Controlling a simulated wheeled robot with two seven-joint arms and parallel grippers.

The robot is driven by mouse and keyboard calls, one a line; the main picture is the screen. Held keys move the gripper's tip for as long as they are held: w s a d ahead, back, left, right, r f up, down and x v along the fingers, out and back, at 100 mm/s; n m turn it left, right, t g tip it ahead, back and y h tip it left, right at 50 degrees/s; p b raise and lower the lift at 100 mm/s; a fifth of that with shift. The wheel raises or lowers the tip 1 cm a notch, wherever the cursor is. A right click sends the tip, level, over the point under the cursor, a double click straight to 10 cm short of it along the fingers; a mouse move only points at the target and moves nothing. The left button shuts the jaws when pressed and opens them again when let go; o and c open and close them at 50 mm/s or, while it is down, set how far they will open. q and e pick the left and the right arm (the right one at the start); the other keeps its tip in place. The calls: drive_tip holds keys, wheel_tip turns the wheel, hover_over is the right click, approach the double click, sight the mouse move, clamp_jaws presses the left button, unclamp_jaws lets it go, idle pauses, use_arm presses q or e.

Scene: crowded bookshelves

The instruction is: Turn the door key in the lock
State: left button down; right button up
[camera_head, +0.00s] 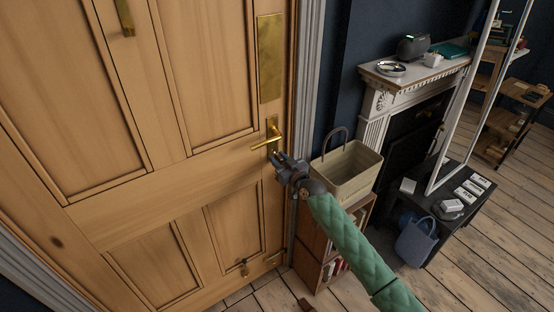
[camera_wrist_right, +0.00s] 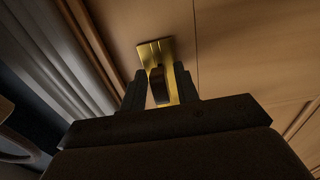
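A wooden panelled door (camera_head: 130,160) fills the left of the head view. A brass lever handle (camera_head: 264,144) sits on a brass lock plate (camera_head: 272,126) near the door's right edge. In the right wrist view the brass plate (camera_wrist_right: 154,50) shows behind a dark, rounded piece that looks like the key's bow (camera_wrist_right: 158,86). My right gripper (camera_head: 277,158) is just below the lever. In the wrist view its fingers (camera_wrist_right: 160,88) are apart, one on each side of the key, with a gap at the right finger. The keyhole is hidden. My left gripper is not in view.
A beige basket (camera_head: 347,172) stands on a small bookcase (camera_head: 313,242) right of the door, close to my right arm. A white mantelpiece (camera_head: 415,75) and a dark low table (camera_head: 440,205) stand farther right. Wooden floor (camera_head: 495,245) is open at the right.

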drive_tip(key=c, duration=0.7)
drive_tip(key=shift+d+f+n+b, duration=0.1)
drive_tip(key=shift+n+b, duration=0.35)
drive_tip(key=shift+n, duration=0.65)
clamp_jaws()
drive_tip(key=shift+o, duration=0.2)
unclamp_jaws()
drive_tip(key=n, duration=0.3)
drive_tip(key=shift+w, duration=0.1)
drive_tip(key=shift+b, duration=0.3)
drive_tip(key=shift+w+d+n, duration=0.1)
drive_tip(key=shift+d+n, duration=0.05)
drive_tip(key=shift+n, duration=1.05)
drive_tip(key=n, duration=0.2)
drive_tip(key=shift+w+d+n+b, duration=0.1)
drive_tip(key=shift+n+b, duration=0.3)
clamp_jaws()
